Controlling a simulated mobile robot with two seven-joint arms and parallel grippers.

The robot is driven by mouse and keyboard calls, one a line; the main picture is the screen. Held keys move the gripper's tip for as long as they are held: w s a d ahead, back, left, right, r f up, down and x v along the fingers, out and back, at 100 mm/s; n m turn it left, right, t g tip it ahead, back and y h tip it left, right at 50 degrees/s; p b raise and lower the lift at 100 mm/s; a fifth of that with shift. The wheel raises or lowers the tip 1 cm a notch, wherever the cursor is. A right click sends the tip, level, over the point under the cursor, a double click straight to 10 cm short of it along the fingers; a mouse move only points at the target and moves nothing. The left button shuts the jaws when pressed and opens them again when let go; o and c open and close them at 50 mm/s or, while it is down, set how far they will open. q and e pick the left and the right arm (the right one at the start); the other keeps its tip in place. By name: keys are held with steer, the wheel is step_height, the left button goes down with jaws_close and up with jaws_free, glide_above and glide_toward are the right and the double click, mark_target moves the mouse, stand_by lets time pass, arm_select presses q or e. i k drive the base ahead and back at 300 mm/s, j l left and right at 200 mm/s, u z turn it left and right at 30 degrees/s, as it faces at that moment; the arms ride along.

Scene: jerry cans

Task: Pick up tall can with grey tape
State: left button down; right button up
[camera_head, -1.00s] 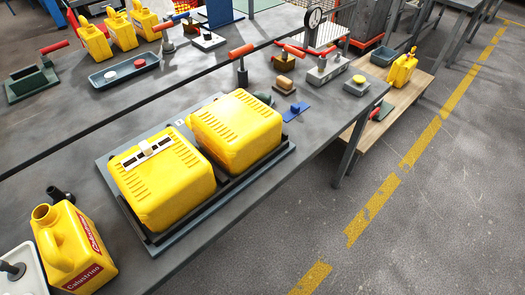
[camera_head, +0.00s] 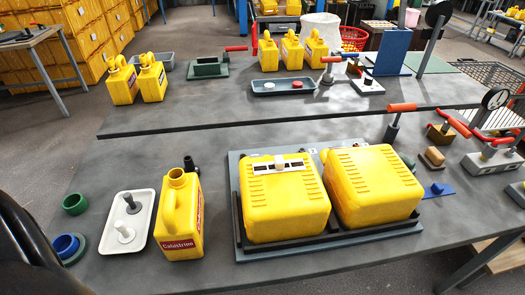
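A yellow can with a red label (camera_head: 180,222) stands upright at the front left of the near bench, its open neck up. Two large yellow cans, one on the left (camera_head: 284,205) and one on the right (camera_head: 372,188), sit side by side in a dark rack; a white slotted piece lies on the left one. Two small yellow cans (camera_head: 122,84) (camera_head: 152,80) stand at the far bench's left end. Several more yellow cans (camera_head: 292,50) stand in a row farther right. I cannot make out grey tape on any can. Neither gripper shows.
A white tray (camera_head: 147,204) with two knobbed pieces lies left of the labelled can. Blue (camera_head: 65,246) and green (camera_head: 75,203) rings lie farther left. Red-handled clamps (camera_head: 396,122) stand at right. A raised shelf edge (camera_head: 250,121) crosses behind. A dark curved part, likely mine, fills the lower left.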

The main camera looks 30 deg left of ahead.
mark_target(290, 206)
steer(key=j+u, duration=0.1)
steer(key=u, duration=0.7)
steer(key=i+l, duration=0.05)
